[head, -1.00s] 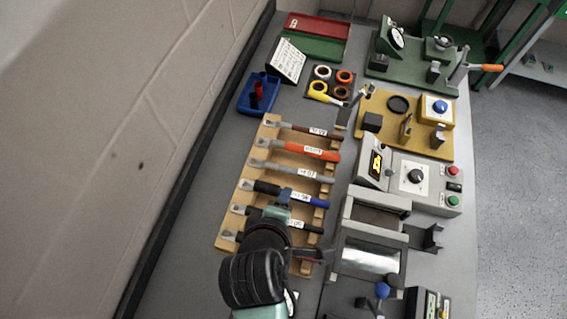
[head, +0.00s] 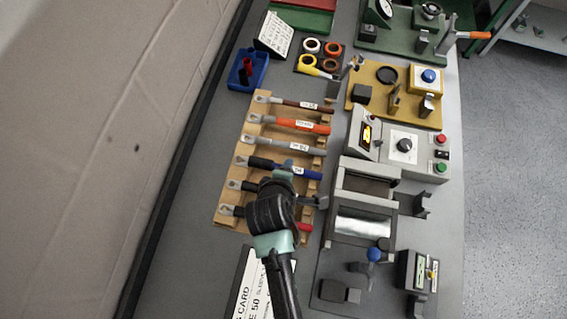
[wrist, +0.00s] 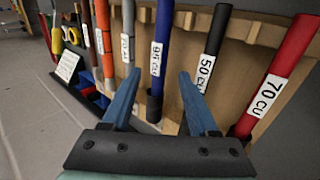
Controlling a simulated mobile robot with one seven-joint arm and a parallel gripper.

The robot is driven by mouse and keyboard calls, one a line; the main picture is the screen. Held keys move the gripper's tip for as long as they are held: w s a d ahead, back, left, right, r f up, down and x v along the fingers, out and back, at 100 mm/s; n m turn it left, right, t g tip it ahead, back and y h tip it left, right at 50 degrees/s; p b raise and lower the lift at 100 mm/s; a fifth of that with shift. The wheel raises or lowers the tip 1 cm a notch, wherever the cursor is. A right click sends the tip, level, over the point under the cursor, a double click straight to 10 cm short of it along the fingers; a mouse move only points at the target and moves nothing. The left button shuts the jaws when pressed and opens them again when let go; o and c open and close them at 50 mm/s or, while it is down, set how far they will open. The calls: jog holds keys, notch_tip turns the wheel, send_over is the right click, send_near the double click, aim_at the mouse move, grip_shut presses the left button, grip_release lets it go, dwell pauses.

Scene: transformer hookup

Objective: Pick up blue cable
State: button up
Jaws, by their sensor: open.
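The blue cable (head: 306,173) lies on a wooden rack (head: 232,217), in the row with other cables. In the wrist view, the blue cable (wrist: 162,35) stands upright in the picture, labelled 95 CU, with a black sleeve low down. My gripper (wrist: 159,73) is open, its two blue fingers to the left and right of this cable in the picture. I cannot tell whether they touch it. In the head view, my gripper (head: 286,168) is over the blue cable, its fingers partly hidden by my wrist.
A grey cable (wrist: 127,35) lies left of the blue one, and a black 50 CU cable (wrist: 207,55) and a red 70 CU cable (wrist: 280,80) lie right. Grey machines (head: 365,185) stand right of the rack. A blue bin (head: 248,70) stands beyond it.

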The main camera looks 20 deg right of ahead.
jog(key=shift+x, duration=1.35)
jog(key=shift+r, duration=0.1)
grip_shut()
dwell(0.3)
